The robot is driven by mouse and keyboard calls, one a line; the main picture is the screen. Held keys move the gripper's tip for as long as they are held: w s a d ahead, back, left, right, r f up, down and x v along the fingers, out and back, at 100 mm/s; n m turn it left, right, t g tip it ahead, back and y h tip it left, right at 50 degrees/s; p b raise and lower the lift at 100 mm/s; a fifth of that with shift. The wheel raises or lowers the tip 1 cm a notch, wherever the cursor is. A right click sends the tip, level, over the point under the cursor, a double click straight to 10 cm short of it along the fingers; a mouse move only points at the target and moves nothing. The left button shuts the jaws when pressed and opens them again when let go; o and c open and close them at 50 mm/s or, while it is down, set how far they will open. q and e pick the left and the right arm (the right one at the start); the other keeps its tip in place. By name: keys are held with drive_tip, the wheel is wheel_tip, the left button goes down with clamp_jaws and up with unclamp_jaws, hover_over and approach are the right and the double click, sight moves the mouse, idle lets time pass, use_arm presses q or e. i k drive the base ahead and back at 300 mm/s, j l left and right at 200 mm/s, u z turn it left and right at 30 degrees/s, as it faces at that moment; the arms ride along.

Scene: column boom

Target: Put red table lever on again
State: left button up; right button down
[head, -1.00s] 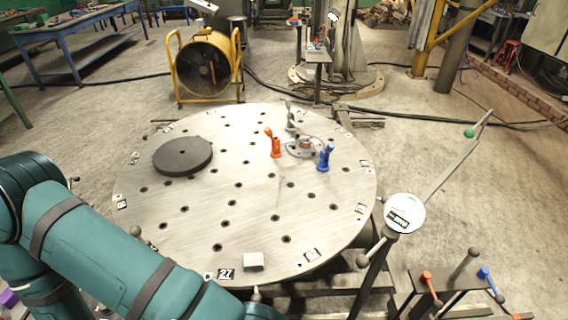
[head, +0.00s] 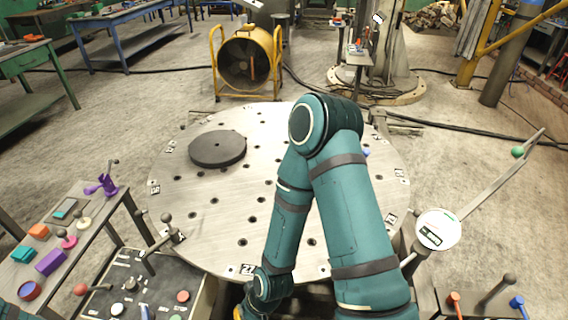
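A red-orange lever (head: 455,301) stands on the panel at the bottom right. A blue lever (head: 517,303) stands to its right. I cannot tell if this red one is the task's red table lever. The round steel table (head: 185,225) with holes fills the middle. One of my arms crosses it, its elbow high over the table's right half and its forearm slanting down to the bottom edge. It hides the red-orange and blue fittings on the table, except a small blue bit (head: 367,152).
A dark round disc (head: 217,149) lies on the table's left part. At lower left are a bench (head: 95,215) with small coloured parts and a control panel (head: 125,275) with knobs. A dial gauge (head: 437,230) stands right of the table. A yellow fan (head: 247,60) stands behind.

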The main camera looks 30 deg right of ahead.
sight(93, 287)
drive_tip(key=i+l+z, duration=0.15)
drive_tip(key=z, duration=0.35)
drive_tip(key=i+z, duration=0.3)
drive_tip(key=z, duration=0.2)
drive_tip(key=k+u, duration=0.2)
drive_tip(key=k, duration=0.3)
drive_tip(key=u, duration=1.55)
drive_tip(key=i+l+u, duration=0.2)
drive_tip(key=l+u, duration=0.25)
drive_tip(key=l, duration=0.2)
drive_tip(key=i+j+u, duration=0.2)
drive_tip(key=k+l, duration=0.05)
